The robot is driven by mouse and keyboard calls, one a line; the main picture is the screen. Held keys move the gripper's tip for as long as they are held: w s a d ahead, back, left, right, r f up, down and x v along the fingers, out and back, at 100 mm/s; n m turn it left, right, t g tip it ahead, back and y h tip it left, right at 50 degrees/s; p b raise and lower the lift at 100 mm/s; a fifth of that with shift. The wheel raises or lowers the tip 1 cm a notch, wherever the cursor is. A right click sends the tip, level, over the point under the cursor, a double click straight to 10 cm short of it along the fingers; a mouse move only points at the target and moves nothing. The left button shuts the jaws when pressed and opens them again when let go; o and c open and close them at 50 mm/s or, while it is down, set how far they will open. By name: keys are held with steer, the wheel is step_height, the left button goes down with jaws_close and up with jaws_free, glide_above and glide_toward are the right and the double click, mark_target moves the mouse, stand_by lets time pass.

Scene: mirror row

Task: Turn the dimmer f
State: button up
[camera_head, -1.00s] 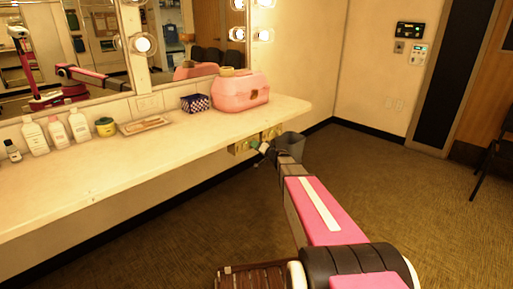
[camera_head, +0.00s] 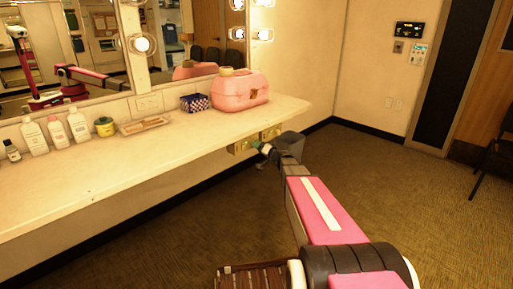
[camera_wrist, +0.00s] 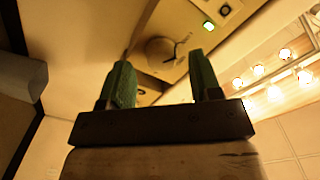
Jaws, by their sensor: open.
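The dimmer appears to be the round knob (camera_wrist: 160,46) on a brass plate, with a thin dark stem or wire across it, in the wrist view. Any letter on it is not legible. My gripper (camera_wrist: 159,62) is open, its two green fingers spread to either side below the knob in the picture; I cannot tell whether they touch it. In the head view my gripper (camera_head: 260,148) is at the counter's front edge, beside the left brass plate (camera_head: 240,147); the knob is too small to make out there.
The counter (camera_head: 90,187) carries bottles, a tray (camera_head: 146,125) and a pink case (camera_head: 240,92). A grey bin stands behind my wrist.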

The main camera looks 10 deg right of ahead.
steer(key=v, duration=0.8)
steer(key=shift+s+d, duration=0.2)
steer(key=shift+s, duration=0.1)
